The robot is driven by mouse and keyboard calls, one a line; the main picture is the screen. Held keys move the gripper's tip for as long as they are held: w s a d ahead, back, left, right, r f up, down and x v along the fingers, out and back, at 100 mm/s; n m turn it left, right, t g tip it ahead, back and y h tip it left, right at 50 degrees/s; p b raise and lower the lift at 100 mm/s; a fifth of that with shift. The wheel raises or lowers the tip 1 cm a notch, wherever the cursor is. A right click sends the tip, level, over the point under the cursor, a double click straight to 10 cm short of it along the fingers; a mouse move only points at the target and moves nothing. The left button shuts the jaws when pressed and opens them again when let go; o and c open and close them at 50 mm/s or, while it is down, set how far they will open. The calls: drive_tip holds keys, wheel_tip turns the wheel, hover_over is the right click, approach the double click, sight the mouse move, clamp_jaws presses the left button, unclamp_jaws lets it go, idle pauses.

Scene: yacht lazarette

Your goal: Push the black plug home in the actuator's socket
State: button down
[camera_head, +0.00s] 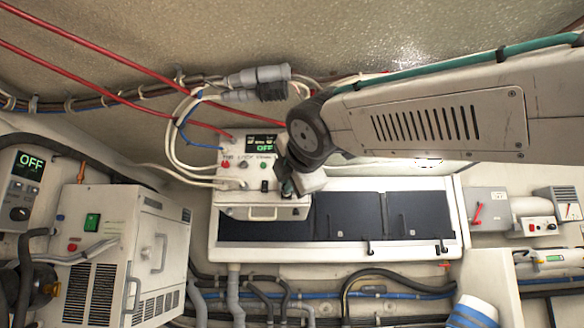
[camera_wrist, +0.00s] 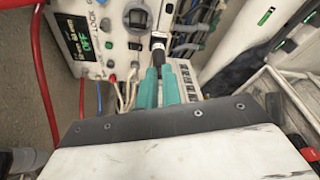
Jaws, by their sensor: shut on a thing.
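The actuator is a white box (camera_head: 232,180) whose small display reads OFF, near the middle of the head view. Its face also shows in the wrist view (camera_wrist: 118,42). My gripper (camera_wrist: 160,82) has teal fingers that are shut on the black plug (camera_wrist: 158,44). The plug sticks out beyond the fingertips towards the box's face, where a pale collar shows around the socket area. I cannot tell how deep the plug sits. In the head view my gripper (camera_head: 287,188) is in front of the box's lower right, and the plug is not clear there.
Pale cables loop into the box's left side, and red lines (camera_head: 110,98) cross above. Grey connectors (camera_head: 258,76) hang above the box. A dark panel (camera_head: 350,216) lies to the right. A white cabinet (camera_head: 115,250) stands lower left. In the wrist view, thin coloured wires (camera_wrist: 122,92) run beside my fingers.

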drive_tip(key=r, duration=0.1)
drive_tip(key=s+r, duration=0.2)
drive_tip(key=shift+d, duration=0.25)
drive_tip(key=shift+w+d, duration=0.2)
drive_tip(key=shift+w, duration=2.35)
drive_tip(key=shift+w+d, duration=0.1)
drive_tip(key=shift+w, duration=1.4)
drive_tip(key=c, duration=1.5)
unclamp_jaws()
